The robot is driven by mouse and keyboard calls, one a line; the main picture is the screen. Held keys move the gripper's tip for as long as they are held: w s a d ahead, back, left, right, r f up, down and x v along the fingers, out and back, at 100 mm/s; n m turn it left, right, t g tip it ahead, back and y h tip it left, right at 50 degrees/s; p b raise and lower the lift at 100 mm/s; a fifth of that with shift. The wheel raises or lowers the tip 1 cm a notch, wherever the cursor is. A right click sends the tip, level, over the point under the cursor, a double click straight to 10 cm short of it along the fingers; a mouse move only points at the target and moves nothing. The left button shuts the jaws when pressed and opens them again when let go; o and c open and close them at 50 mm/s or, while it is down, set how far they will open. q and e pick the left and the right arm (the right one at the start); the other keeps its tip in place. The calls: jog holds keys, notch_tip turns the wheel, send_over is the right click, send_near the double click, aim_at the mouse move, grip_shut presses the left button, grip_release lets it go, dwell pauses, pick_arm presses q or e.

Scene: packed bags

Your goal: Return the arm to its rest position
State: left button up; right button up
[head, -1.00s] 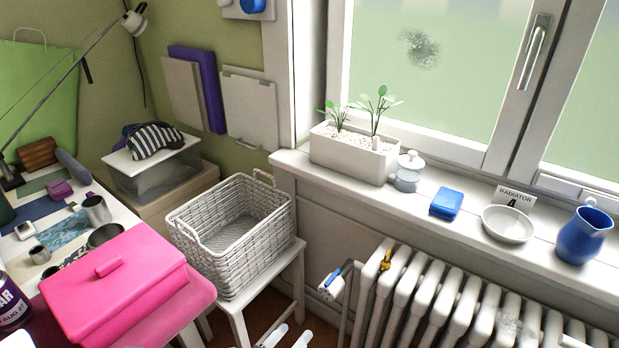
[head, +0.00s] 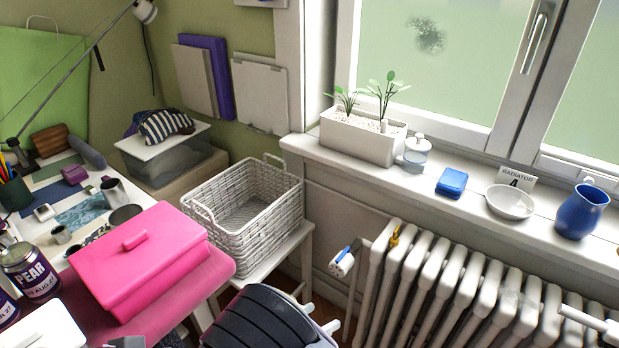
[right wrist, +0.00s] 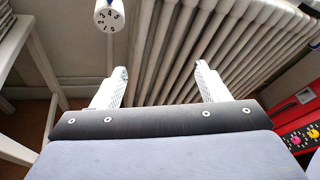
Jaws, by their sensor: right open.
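My right gripper (right wrist: 160,82) shows its two white fingers spread wide apart in the right wrist view, with nothing between them. In the head view its dark, rounded body stands at the bottom centre, in front of the stool and left of the radiator. Only a pale fingertip part shows at its right side there; the rest is hidden. The radiator (head: 445,300) lies beyond the fingers in the right wrist view (right wrist: 240,45). I cannot make out my left gripper.
A white basket (head: 245,215) stands on a white stool (head: 290,245). A pink box (head: 140,260) sits on the desk at left. The windowsill (head: 375,178) holds a planter, blue jug (head: 582,212) and white dish (head: 511,203).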

jog(key=s+d+r+m+g+y, duration=0.3)
jog(key=d+r+m+g, duration=0.15)
jog(key=d+m, duration=0.25)
jog(key=s+d+r+m+g+y, duration=0.3)
jog(key=d+m+g, duration=0.2)
jog(key=d+m, duration=0.1)
jog(key=s+d+r+m+t+y, duration=0.6)
jog(key=s+r+m+y, duration=0.5)
jog(key=m, duration=0.7)
notch_tip(320, 180, up, 14)
jog(key=h+p, duration=0.1)
jog(key=p, duration=1.4)
jog(key=shift+s, duration=0.45)
jog(key=shift+d, duration=0.1)
